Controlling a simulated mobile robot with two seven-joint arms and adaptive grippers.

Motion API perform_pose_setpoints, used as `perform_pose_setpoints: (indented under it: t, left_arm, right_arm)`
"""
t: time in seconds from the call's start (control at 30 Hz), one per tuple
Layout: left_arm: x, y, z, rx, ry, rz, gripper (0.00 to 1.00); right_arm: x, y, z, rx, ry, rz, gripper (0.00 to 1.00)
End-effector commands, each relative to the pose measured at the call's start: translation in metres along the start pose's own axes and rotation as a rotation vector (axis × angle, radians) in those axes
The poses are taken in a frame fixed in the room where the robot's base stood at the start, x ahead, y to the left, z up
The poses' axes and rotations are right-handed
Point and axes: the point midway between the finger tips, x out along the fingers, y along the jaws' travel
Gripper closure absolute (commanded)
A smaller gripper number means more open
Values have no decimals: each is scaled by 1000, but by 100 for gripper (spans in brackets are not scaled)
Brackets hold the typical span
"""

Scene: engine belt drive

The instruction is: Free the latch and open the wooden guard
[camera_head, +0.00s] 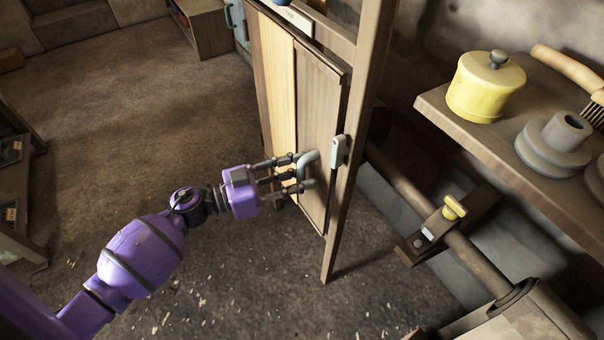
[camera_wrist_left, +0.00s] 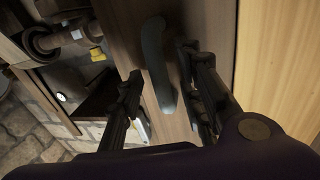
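The wooden guard (camera_head: 322,115) is an upright panel with brown and pale boards beside a wooden post (camera_head: 359,110). A grey curved handle (camera_head: 309,159) sticks out from its face, and also shows in the left wrist view (camera_wrist_left: 157,62). A pale grey latch (camera_head: 340,150) sits on the post, right of the handle. My left gripper (camera_head: 300,173) is at the handle. In the left wrist view its dark fingers stand apart on either side of the handle, with gaps visible. My right gripper is in neither view.
A shelf (camera_head: 440,110) at the right holds a yellow lidded pot (camera_head: 485,88) and grey pulleys (camera_head: 552,146). Below it runs a shaft with a yellow knob (camera_head: 454,208). Open floor (camera_head: 130,130) lies left of the guard.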

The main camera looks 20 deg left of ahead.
Motion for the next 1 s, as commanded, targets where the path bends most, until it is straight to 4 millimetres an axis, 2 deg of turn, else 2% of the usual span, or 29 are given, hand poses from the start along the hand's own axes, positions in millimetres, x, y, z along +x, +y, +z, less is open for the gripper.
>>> perform_pose_setpoints:
  t: [0.13, 0.37, 0.4, 0.67, 1.0]
  left_arm:
    - [9, 0, 0, 0, 1, -2, 66]
    - [11, 0, 0, 0, 0, -2, 66]
    - [10, 0, 0, 0, 0, -2, 67]
    - [10, 0, 0, 0, 0, -2, 100]
    - [9, 0, 0, 0, -1, 1, 100]
  right_arm:
    - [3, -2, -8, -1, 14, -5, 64]
    - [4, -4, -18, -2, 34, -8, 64]
    - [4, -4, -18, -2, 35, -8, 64]
    - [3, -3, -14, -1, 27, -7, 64]
    - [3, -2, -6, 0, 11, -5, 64]
